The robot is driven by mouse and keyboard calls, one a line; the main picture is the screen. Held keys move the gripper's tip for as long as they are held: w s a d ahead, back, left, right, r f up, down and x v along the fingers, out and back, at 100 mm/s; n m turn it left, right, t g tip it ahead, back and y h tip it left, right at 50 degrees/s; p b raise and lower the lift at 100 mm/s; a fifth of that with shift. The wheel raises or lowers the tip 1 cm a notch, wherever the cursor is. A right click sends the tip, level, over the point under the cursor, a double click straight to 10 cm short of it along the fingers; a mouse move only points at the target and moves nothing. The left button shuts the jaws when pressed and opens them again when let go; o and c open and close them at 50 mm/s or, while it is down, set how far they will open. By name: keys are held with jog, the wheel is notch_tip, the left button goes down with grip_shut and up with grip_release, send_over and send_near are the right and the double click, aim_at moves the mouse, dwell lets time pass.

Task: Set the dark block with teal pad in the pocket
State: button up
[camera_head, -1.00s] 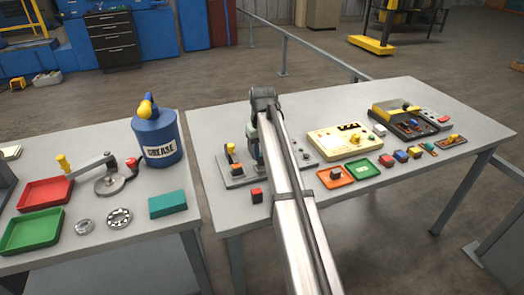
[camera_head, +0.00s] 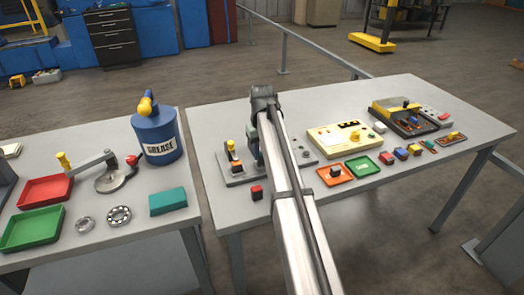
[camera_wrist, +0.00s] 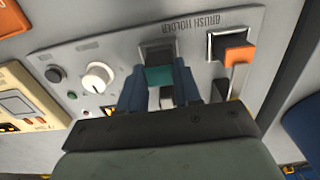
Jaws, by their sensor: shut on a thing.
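My gripper (camera_wrist: 160,88) is shut on the dark block with teal pad (camera_wrist: 160,77), over the grey panel marked BRUSH HOLDER (camera_wrist: 120,55) in the wrist view. The teal pad faces me between the fingertips. The dark part of the block meets a dark pocket area (camera_wrist: 158,50) in the panel; I cannot tell how far it is seated. In the head view my arm hides most of the gripper and the block, and the grey fixture plate (camera_head: 236,181) shows beside them.
A dark block with orange pad (camera_wrist: 238,55) stands in the panel to the right. A white knob (camera_wrist: 97,77) and a black button (camera_wrist: 54,75) are at the left. A red-topped dark block (camera_head: 257,192) lies on the table before the fixture. Orange (camera_head: 322,180) and green (camera_head: 372,168) trays stand right.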

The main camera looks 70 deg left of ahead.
jog(key=shift+f, duration=0.7)
dwell(0.8)
jog(key=o, duration=1.6)
jog(key=shift+r, duration=0.1)
jog(key=shift+r, duration=3.9)
